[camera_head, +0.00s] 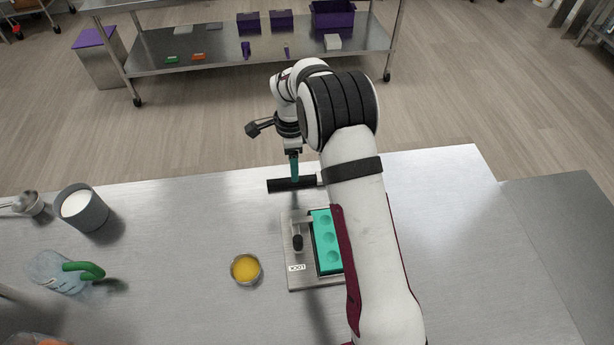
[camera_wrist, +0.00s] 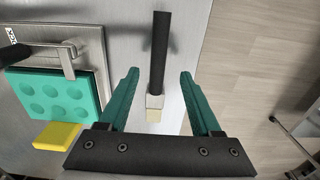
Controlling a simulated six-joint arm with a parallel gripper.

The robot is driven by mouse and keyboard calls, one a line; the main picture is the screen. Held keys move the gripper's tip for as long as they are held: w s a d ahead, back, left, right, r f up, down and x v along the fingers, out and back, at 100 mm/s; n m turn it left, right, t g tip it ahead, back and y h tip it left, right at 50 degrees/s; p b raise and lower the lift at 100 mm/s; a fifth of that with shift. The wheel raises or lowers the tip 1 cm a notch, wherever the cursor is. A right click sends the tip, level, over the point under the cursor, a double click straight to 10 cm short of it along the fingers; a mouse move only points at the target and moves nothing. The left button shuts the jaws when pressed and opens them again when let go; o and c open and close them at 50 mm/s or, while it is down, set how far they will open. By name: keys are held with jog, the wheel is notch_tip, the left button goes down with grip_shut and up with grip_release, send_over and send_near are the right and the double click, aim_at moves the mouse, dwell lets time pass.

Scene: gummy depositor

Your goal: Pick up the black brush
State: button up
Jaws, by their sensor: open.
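The black brush (camera_head: 290,185) lies near the far edge of the metal table. In the wrist view its black handle (camera_wrist: 160,50) leads down to a metal ferrule and a pale tip. My gripper (camera_head: 294,178) is at the brush, pointing down, with teal fingers. In the wrist view my gripper (camera_wrist: 160,76) is open, one finger on each side of the brush, with visible gaps. The brush is not held. My arm hides part of the table to the right of it.
A metal fixture (camera_head: 300,281) marked LOCK holds a teal mold (camera_head: 325,240) just nearer than the brush. A yellow block (camera_wrist: 58,135) sits beside the mold. The table's right side is clear.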

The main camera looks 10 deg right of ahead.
aim_at(306, 180)
jog(key=f, duration=0.5)
jog(key=shift+s+a+f, duration=0.15)
jog(key=shift+a+f, duration=0.05)
jog(key=shift+a, duration=0.15)
grip_shut()
